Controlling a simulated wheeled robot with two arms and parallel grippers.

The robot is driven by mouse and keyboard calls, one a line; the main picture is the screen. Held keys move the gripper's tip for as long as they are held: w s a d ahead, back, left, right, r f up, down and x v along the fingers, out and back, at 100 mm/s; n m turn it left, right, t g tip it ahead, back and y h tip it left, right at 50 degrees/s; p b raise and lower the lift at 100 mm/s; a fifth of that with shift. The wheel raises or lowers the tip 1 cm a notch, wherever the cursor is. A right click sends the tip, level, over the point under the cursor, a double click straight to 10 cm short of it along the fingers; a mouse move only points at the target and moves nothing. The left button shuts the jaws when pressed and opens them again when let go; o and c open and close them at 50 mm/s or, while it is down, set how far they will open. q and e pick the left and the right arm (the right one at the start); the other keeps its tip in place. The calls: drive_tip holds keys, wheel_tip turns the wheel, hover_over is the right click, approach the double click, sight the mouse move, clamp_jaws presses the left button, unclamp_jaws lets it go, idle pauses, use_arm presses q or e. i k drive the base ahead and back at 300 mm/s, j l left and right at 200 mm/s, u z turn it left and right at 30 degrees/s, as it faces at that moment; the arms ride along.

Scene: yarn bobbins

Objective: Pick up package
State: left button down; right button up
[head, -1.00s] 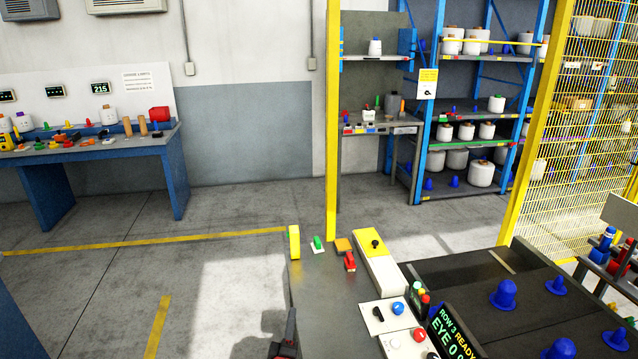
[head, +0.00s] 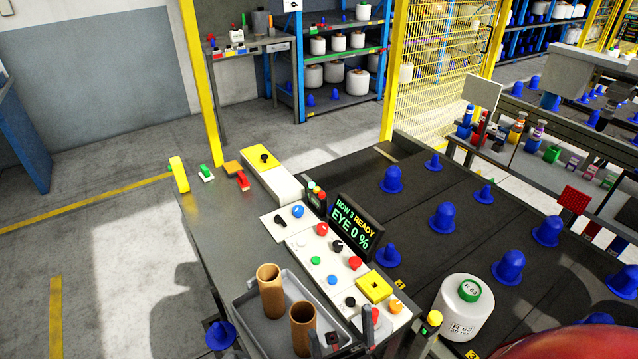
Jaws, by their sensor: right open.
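A white yarn bobbin (head: 463,309) with a green top marked R 63 stands upright on the dark conveyor or peg table at the lower right. It is the nearest thing that looks like a package. My right gripper (head: 350,328) shows only as dark fingers at the bottom edge, by the control panel and the grey tray. It is open, left of the bobbin and apart from it. My left gripper is not in view.
The dark peg table (head: 435,225) holds several blue cones. A control panel (head: 320,262) and a grey tray (head: 250,310) with two brown tubes lie beside it. A large red rounded shape (head: 580,343) fills the lower right corner. A yellow post (head: 203,80) stands behind.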

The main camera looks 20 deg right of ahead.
sight(465, 302)
drive_tip(key=z, duration=1.8)
